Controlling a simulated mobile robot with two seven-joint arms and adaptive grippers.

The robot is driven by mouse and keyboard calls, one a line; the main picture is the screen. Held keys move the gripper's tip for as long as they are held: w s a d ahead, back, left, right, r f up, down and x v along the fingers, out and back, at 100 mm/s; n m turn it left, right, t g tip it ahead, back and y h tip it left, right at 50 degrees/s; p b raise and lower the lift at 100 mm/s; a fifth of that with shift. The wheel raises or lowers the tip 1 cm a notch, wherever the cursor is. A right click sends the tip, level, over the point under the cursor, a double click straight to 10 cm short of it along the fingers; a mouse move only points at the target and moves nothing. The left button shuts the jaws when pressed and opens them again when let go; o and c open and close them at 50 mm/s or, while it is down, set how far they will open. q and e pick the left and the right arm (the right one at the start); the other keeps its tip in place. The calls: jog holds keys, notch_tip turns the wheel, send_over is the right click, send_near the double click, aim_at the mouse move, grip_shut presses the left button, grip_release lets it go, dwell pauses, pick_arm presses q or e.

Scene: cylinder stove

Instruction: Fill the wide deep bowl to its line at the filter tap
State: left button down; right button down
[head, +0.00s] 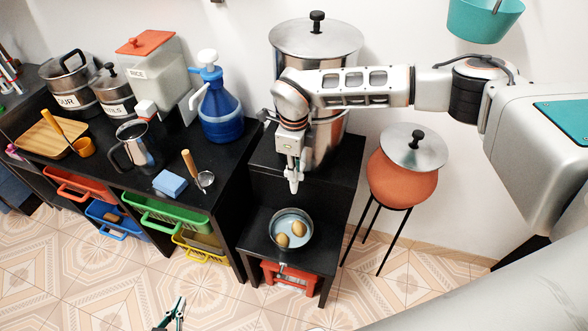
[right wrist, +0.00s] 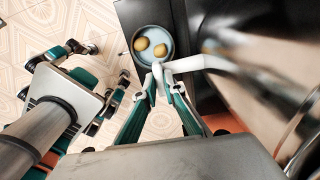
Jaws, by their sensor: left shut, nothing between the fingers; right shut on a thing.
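The bowl (head: 274,240) is round, with a grey rim and a pale blue inside. It stands on the low black step in front of the tall lidded steel cylinder (head: 340,45), and two tan round things (head: 290,235) lie in it. No fill line is legible, and I cannot tell if the pale blue is water. In the right wrist view the bowl (right wrist: 137,36) is just beyond my right gripper (right wrist: 154,72). That gripper, also in the head view (head: 293,180), is shut on the white tap (right wrist: 188,63), above the bowl. My left gripper (head: 172,315) is shut and empty over the floor.
A black counter on the left holds a blue pump jug (head: 220,112), a steel pitcher (head: 138,148), a blue sponge (head: 170,183) and a strainer (head: 205,180). A lidded clay pot (head: 400,183) stands on a tripod at right. A red thing (head: 290,275) sits under the step.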

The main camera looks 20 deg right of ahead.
jog(key=c, duration=2.1)
grip_release()
jog(key=shift+c, duration=0.2)
jog(key=shift+r, duration=0.1)
notch_tip(320, 180, up, 12)
